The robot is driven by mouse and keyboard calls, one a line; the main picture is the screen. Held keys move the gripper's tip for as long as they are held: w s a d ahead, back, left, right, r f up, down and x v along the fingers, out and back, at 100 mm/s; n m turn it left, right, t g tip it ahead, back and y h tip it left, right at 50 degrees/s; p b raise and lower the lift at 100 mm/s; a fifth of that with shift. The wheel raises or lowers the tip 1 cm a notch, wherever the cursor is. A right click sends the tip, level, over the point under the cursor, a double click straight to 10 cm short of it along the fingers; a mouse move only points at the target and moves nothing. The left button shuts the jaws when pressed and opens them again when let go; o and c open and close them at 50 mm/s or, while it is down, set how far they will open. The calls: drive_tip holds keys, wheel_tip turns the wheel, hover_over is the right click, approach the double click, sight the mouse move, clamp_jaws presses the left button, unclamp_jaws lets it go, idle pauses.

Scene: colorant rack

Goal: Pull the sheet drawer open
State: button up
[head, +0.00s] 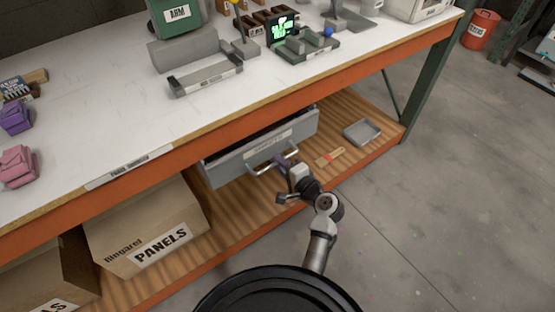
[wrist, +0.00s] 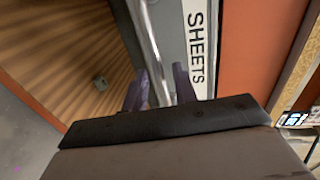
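The drawer's metal bar handle (head: 289,152) also runs down the wrist view (wrist: 147,35). My gripper (head: 270,166) is at the handle, and its two purple fingers (wrist: 160,88) stand on either side of the bar. The fingers are close to the bar, but I cannot tell whether they press on it.
A cardboard PANELS box (head: 150,225) stands on the shelf left of the drawer. A small grey tray (head: 362,132) and a red-marked wooden piece (head: 330,157) lie to the right. The orange bench beam (head: 200,150) runs above. The floor (head: 440,190) in front is clear.

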drive_tip(key=shift+x, duration=1.05)
clamp_jaws()
